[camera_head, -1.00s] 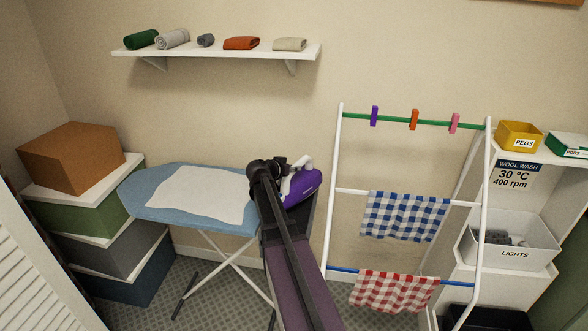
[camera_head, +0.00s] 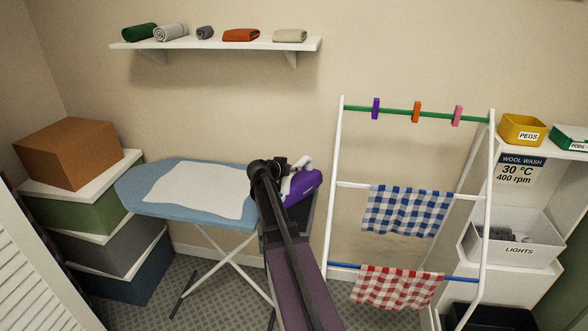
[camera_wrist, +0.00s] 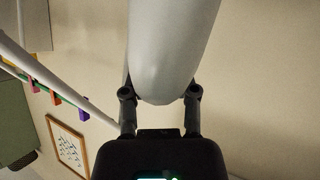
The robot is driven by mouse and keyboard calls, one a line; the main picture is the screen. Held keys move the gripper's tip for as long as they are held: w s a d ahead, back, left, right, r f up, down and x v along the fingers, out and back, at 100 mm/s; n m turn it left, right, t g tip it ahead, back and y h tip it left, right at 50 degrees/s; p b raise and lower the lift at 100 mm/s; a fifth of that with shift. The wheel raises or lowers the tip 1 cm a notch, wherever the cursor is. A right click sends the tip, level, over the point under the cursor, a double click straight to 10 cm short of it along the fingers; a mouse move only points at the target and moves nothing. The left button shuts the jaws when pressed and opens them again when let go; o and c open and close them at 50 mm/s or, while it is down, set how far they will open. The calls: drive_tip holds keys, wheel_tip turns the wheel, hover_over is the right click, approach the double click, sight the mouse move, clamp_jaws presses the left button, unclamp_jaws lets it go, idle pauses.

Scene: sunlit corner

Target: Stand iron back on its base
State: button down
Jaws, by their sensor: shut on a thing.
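The iron (camera_head: 303,187) has a purple body and a pale grey handle, and it shows beyond the right end of the blue ironing board (camera_head: 145,197). My gripper (camera_head: 284,168) is at its left side, and my arm hides part of the iron. In the wrist view my gripper (camera_wrist: 160,92) is shut on a smooth pale grey part, which looks like the iron's handle (camera_wrist: 172,45). I cannot tell whether the iron touches anything beneath it, because my arm covers that spot.
A white drying rack (camera_head: 332,190) with checked cloths stands close on the right. A white cloth (camera_head: 200,190) lies on the board. Stacked boxes (camera_head: 80,150) stand left, and a wall shelf (camera_head: 215,44) with rolled towels hangs above.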

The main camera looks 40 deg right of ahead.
idle(0.3)
drive_tip(key=shift+c, duration=1.9)
unclamp_jaws()
drive_tip(key=shift+r, duration=0.1)
drive_tip(key=p+v, duration=0.5)
drive_tip(key=v, duration=0.7)
